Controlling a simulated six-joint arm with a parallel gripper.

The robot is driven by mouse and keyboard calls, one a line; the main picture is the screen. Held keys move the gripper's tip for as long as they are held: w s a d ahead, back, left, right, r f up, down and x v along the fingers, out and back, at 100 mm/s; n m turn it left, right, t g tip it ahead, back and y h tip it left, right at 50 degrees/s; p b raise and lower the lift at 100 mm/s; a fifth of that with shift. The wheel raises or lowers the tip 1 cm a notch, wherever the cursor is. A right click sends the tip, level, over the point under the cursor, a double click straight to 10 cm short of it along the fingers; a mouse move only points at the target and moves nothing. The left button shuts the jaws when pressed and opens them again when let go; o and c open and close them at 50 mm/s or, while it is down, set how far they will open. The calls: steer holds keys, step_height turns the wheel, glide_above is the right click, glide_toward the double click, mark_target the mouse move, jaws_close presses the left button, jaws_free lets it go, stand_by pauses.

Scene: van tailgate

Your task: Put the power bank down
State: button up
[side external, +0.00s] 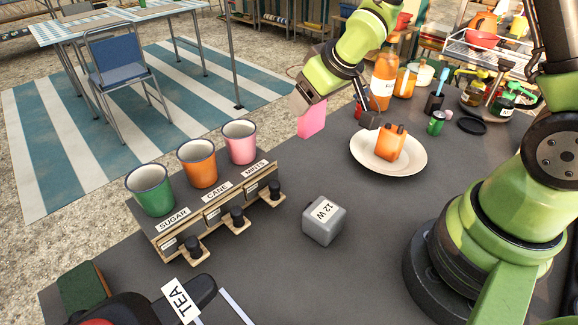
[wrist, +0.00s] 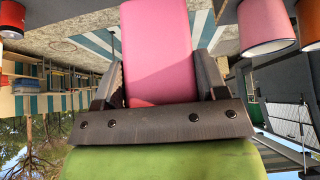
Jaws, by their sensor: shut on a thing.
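The power bank, a plain pink slab (side external: 312,121), is held in my gripper (side external: 306,104) in the side view. It hangs tilted, apart from the dark tabletop as far as I can tell, left of the white plate and right of the pink cup. In the wrist view the pink power bank (wrist: 157,50) fills the space between the two grey fingers of my gripper (wrist: 160,70). My gripper is shut on it. Its far end is cut off by the top edge of the wrist view.
A white plate (side external: 364,160) holds an orange block (side external: 390,142). A grey cube marked 12 W (side external: 323,220) stands mid-table. Green, orange and pink cups (side external: 239,142) stand behind a labelled wooden rack (side external: 217,215). Bottles and jars crowd the back right. Dark tabletop (side external: 290,170) is clear between rack and plate.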

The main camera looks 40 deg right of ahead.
steer(key=s+a+r+n+g+y, duration=0.1)
steer(key=s+a+n+y, duration=0.15)
steer(key=a+n, duration=0.4)
steer(key=s+a+n+g+y, duration=0.1)
steer(key=a+n+y, duration=0.2)
steer(key=a, duration=0.7)
steer(key=s+a+f+n+g+y, duration=0.1)
steer(key=s+a+n+g, duration=0.4)
steer(key=s+a+n, duration=0.45)
steer(key=shift+m+t, duration=0.3)
steer(key=shift+m, duration=0.2)
steer(key=shift+s+d+f, duration=0.15)
steer(key=shift+d+f, duration=0.2)
steer(key=shift+f, duration=1.25)
steer(key=shift+s+d+f, duration=0.2)
steer(key=shift+d+f, duration=0.1)
steer(key=shift+f, duration=1.3)
steer(key=shift+s+d+f, duration=0.15)
steer(key=shift+d+f, duration=0.2)
steer(key=shift+f, duration=1.25)
steer(key=shift+f, duration=0.15)
steer(key=o, duration=1)
steer(key=shift+o, duration=0.2)
